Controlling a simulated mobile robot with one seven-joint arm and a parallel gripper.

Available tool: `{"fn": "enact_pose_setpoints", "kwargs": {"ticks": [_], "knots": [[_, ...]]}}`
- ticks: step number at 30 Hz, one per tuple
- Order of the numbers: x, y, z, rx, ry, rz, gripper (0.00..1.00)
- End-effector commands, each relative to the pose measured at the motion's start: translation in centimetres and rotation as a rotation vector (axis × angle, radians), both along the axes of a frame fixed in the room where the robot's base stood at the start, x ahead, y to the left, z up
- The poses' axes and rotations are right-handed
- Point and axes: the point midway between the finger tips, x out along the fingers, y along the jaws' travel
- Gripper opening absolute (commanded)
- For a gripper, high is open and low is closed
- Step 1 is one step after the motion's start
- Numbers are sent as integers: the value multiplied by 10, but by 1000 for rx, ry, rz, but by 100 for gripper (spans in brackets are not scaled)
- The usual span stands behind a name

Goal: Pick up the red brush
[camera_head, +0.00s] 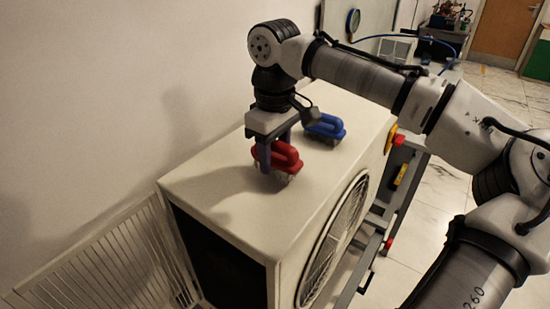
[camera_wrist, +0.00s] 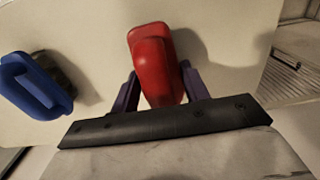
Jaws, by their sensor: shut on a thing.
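The red brush (camera_head: 284,157) is at the top of the white box-shaped unit, with its bristles pointing down. My gripper (camera_head: 271,155) points down from above with its fingers on either side of the brush handle, shut on it. In the wrist view the red handle (camera_wrist: 155,65) sits between the two dark fingers of my gripper (camera_wrist: 160,88). The bristles are at or very near the top surface; I cannot tell whether they touch it. The handle hides the bristles in the wrist view.
A blue brush (camera_head: 325,127) stands on the unit just behind the red one; it also shows at left in the wrist view (camera_wrist: 34,86). The white unit (camera_head: 225,205) has a round fan grille (camera_head: 335,240). A white slatted panel (camera_head: 110,255) leans at the left, near the wall.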

Motion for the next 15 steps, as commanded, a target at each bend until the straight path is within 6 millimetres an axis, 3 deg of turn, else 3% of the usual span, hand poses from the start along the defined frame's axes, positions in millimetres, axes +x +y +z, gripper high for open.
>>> {"fn": "enact_pose_setpoints", "kwargs": {"ticks": [5, 15], "knots": [[1, 1, 35, 4, -3, 0, 16], [-1, 0, 143, -4, -3, -3, 16]]}}
